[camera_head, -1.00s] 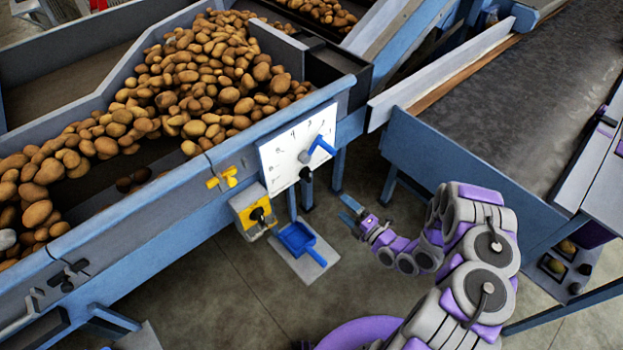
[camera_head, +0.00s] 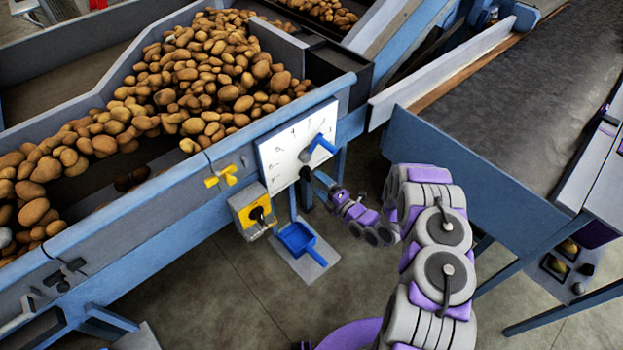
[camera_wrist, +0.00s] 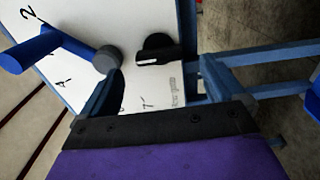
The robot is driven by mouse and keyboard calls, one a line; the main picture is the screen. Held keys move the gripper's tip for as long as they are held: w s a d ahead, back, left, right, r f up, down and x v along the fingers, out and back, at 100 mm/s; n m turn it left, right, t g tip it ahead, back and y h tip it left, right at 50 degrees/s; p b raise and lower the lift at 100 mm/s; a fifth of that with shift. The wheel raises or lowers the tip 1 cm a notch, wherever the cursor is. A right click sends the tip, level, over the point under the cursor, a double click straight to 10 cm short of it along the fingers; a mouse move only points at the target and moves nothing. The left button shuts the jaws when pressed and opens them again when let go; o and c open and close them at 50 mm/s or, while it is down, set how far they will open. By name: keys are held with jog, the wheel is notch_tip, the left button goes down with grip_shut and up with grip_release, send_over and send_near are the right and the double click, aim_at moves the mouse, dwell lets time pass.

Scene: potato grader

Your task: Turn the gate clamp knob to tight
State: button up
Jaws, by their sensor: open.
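A white numbered panel (camera_head: 283,150) is fixed to the side of the potato hopper. A black knob (camera_head: 306,173), which looks like the gate clamp knob, sits at the panel's lower edge. In the wrist view the knob (camera_wrist: 157,54) is round with a white-marked bar. Small lettering beside it is unreadable. My gripper (camera_head: 321,178) is just right of the knob in the head view. In the wrist view my gripper (camera_wrist: 160,68) is open, with the knob beyond and between its blue fingertips. Contact with the knob cannot be made out.
A blue lever (camera_head: 322,144) sticks out of the panel above the knob; it also shows in the wrist view (camera_wrist: 45,45). A yellow wing handle (camera_head: 221,177) and a yellow box (camera_head: 252,212) are to the left. A blue scoop (camera_head: 297,238) is below.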

aim_at(310, 177)
jog(key=shift+b+x, duration=0.35)
jog(key=shift+x, duration=2.2)
jog(key=shift+c, duration=0.3)
jog(key=c, duration=1)
